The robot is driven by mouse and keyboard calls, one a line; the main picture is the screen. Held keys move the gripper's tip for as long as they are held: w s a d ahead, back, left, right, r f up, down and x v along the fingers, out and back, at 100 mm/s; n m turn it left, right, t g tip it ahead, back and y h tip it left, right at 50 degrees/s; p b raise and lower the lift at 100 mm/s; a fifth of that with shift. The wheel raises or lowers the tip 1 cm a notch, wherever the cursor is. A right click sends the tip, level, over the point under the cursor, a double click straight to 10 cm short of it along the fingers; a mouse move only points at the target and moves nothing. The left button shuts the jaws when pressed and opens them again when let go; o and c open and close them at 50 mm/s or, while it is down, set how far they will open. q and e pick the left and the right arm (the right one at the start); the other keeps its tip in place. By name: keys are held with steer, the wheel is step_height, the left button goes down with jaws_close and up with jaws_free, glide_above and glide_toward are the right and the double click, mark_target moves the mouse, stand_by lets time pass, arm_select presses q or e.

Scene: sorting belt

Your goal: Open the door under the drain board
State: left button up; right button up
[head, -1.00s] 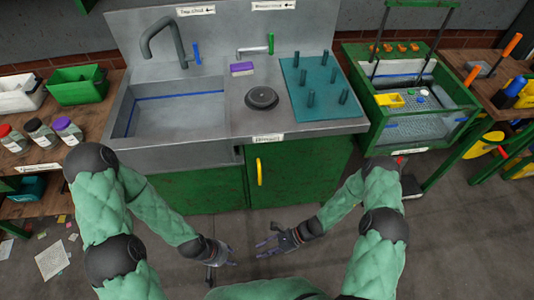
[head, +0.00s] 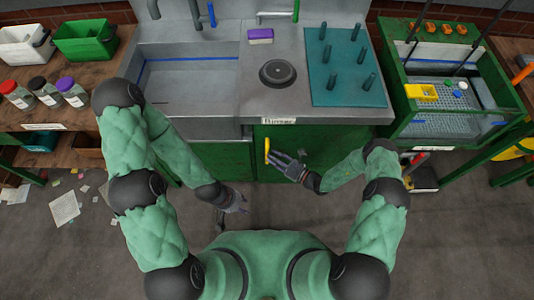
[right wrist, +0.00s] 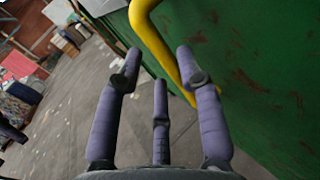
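The green cabinet door (head: 325,140) stands under the counter with the teal peg drain board (head: 345,65). The door looks shut. Its yellow handle (head: 267,150) is upright near the door's left edge. My right gripper (head: 279,162) is at the handle. In the right wrist view, its purple fingers (right wrist: 155,80) are spread open, and the yellow handle (right wrist: 155,40) passes close to the right-hand fingertip; I cannot tell if they touch. My left gripper (head: 238,203) hangs empty, low in front of the left cabinet; its finger state is too small to tell.
A steel sink (head: 185,85) is left of the drain board. A green wash stand (head: 450,90) stands to the right. Shelves with bins and jars (head: 45,93) are at the left. Papers (head: 65,208) lie on the floor at left; the floor before the door is clear.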

steer(key=shift+x, duration=1.95)
steer(key=shift+c, duration=0.3)
steer(key=shift+s, duration=0.1)
jaws_close()
